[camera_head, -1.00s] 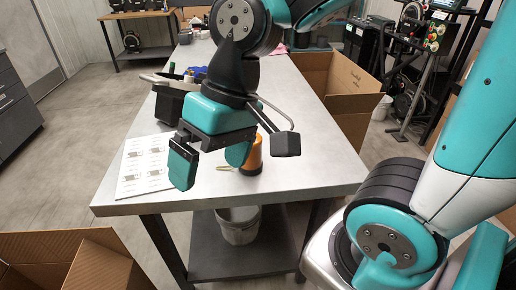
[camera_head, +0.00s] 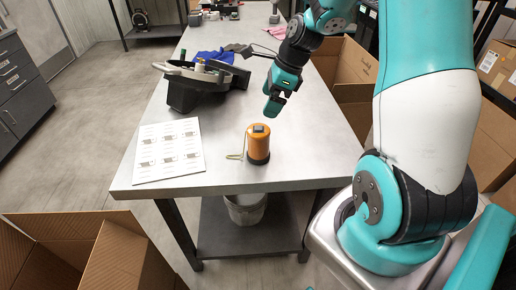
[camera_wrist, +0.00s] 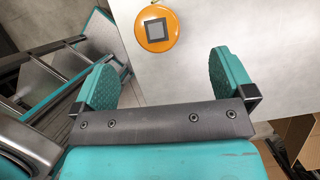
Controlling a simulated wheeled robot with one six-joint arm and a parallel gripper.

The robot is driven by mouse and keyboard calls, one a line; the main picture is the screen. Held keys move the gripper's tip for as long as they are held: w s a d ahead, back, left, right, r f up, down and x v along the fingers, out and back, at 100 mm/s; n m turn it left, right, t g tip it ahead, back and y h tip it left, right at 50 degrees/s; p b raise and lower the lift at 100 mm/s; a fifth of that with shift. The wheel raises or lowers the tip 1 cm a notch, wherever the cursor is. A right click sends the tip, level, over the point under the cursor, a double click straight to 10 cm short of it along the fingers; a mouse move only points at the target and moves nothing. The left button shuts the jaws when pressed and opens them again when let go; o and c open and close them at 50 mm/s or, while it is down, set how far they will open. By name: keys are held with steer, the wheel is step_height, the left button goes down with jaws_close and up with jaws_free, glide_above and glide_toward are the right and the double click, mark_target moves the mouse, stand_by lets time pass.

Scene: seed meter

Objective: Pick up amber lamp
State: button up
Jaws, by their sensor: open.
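The amber lamp (camera_head: 259,143) is an orange cylinder with a dark base and a dark square on top. It stands upright near the front edge of the table, with a thin pale cord or hook at its left. In the wrist view its round orange top (camera_wrist: 157,27) shows beyond the fingertips, nearer the left finger. My gripper (camera_head: 274,106) is above the table, behind and slightly right of the lamp in the head view. In the wrist view my gripper (camera_wrist: 160,75) has its two teal fingers wide apart with nothing between them. It is not touching the lamp.
The grey table (camera_head: 200,180) holds a printed sheet (camera_head: 168,150) at left and a black device (camera_head: 196,85) behind it. A blue cloth (camera_head: 213,56) lies farther back. Open cardboard boxes stand at right (camera_head: 345,65) and front left (camera_head: 85,250).

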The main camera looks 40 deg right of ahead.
mark_target(259, 128)
steer(key=x, duration=0.6)
steer(key=shift+a+f+p, duration=0.1)
steer(key=shift+f+p, duration=0.15)
steer(key=shift+p, duration=0.15)
steer(key=x, duration=0.1)
steer(key=p+x, duration=0.1)
steer(key=x, duration=0.2)
steer(key=shift+s+f, duration=0.1)
steer(key=shift+s, duration=0.3)
steer(key=shift+w+a+f+p, duration=0.1)
steer(key=shift+w+f+p, duration=0.15)
steer(key=shift+f, duration=0.35)
steer(key=c, duration=0.9)
